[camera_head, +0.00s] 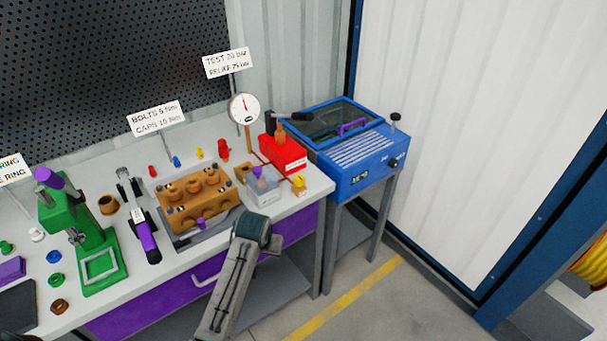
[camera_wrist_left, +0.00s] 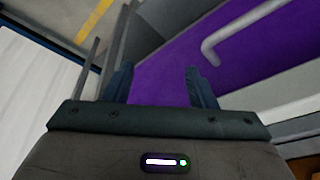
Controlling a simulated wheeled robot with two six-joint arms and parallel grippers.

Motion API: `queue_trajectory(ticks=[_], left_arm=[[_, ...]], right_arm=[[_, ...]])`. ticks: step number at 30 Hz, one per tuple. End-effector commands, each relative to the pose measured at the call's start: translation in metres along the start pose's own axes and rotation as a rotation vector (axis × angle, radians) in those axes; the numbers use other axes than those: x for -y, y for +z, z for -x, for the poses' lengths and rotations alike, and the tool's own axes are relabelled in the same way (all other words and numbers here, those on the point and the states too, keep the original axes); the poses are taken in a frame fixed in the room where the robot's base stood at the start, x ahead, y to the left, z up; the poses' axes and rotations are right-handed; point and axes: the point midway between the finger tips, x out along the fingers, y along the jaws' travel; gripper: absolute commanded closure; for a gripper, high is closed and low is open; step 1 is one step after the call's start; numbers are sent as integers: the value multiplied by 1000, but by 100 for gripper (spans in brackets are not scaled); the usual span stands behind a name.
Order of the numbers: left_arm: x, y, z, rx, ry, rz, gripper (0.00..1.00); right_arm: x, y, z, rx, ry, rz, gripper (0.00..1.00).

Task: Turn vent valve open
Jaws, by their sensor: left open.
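A small yellow fitting (camera_head: 299,184) sits near the right end of the bench, beside the red test pump (camera_head: 283,153); I cannot tell for sure whether it is the vent valve. A round pressure gauge (camera_head: 244,108) stands behind on a post. My left arm reaches up from the bottom, in front of the bench. My left gripper's two fingers show in the left wrist view (camera_wrist_left: 158,70), apart and empty, with the purple drawer front beyond them. In the head view the fingers are not clearly seen. My right gripper is not in view.
A clear box (camera_head: 264,186) and a brown pump block (camera_head: 197,196) stand on the bench (camera_head: 318,184). A blue washer cabinet (camera_head: 362,172) stands to the right. The drawer handle (camera_head: 208,276) sticks out below the bench top. Floor is free at the right.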

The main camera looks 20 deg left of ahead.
Motion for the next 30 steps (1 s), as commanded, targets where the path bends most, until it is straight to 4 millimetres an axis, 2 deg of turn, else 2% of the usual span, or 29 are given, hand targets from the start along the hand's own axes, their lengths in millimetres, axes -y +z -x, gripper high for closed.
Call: queue_trajectory(ticks=[1, 3, 11, 18, 21, 26, 30], left_arm=[[-1, -16, 22, -14, 2, 6, 48], [-2, -32, 42, -21, 4, 14, 48], [-15, -94, 66, -31, 14, 33, 48], [-34, -178, 104, -46, 27, 49, 48], [-41, -204, 119, -49, 30, 53, 48], [-46, -224, 132, -49, 32, 54, 48], [-47, -226, 125, -46, 31, 54, 48]], right_arm=[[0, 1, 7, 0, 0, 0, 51], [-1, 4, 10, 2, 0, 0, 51], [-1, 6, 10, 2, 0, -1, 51], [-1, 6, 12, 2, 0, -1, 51], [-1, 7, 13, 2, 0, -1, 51], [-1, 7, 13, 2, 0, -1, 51], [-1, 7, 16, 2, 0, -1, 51]])
